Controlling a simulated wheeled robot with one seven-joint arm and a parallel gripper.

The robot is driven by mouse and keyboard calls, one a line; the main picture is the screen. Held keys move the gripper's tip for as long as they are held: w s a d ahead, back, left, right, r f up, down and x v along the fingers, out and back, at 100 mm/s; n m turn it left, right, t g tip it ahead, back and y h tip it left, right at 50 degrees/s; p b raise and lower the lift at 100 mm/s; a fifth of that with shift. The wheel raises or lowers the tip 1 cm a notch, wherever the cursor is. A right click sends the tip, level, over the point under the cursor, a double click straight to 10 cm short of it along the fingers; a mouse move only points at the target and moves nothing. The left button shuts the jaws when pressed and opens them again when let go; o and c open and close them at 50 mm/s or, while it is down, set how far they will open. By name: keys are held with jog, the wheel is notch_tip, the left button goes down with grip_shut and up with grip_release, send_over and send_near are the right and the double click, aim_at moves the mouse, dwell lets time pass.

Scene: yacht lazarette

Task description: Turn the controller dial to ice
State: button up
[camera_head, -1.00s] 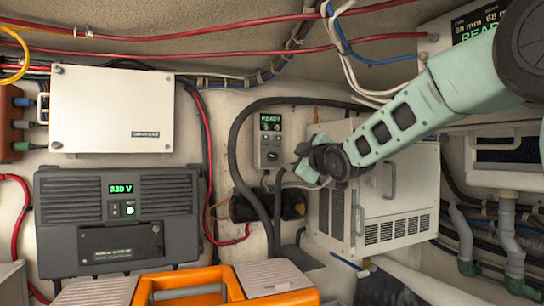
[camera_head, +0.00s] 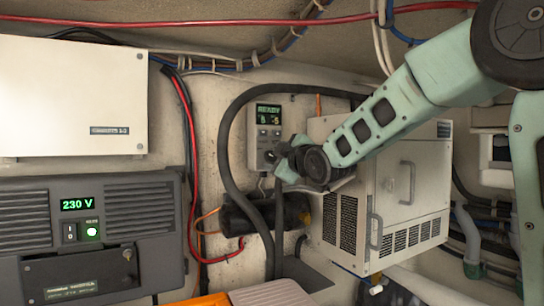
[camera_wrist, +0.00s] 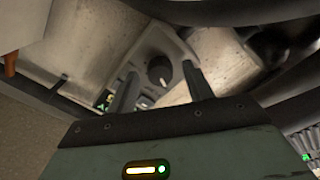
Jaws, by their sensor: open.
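The controller (camera_head: 267,122) is a small light-grey wall box with a lit green display reading READY and small buttons below it. Its dial (camera_wrist: 158,71) is a dark round knob, seen in the wrist view on the controller's pale face. My gripper (camera_wrist: 160,85) is open, with one dark finger on each side of the dial in that view. I cannot tell whether the fingers touch it. In the head view my gripper (camera_head: 284,165) is at the controller's lower part and hides the dial. The dial's marks are too small to read.
A thick black hose (camera_head: 224,145) loops close to the controller's left and above it. A white louvred unit (camera_head: 398,185) stands to the right, behind my arm. A dark inverter (camera_head: 85,235) showing 230 V and a white box (camera_head: 70,95) are at left.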

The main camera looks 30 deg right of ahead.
jog(key=c, duration=1)
jog(key=shift+m+b, duration=0.3)
jog(key=shift+b, duration=0.05)
jog(key=shift+f+m+b, duration=0.15)
jog(key=shift+m+b, duration=1.05)
jog(key=shift+b, duration=0.05)
jog(key=m+b, duration=0.2)
jog(key=m, duration=0.2)
jog(key=shift+m, duration=0.3)
jog(key=m, duration=0.5)
jog(key=shift+r, duration=0.2)
jog(key=m, duration=0.5)
jog(key=shift+m+p, duration=0.3)
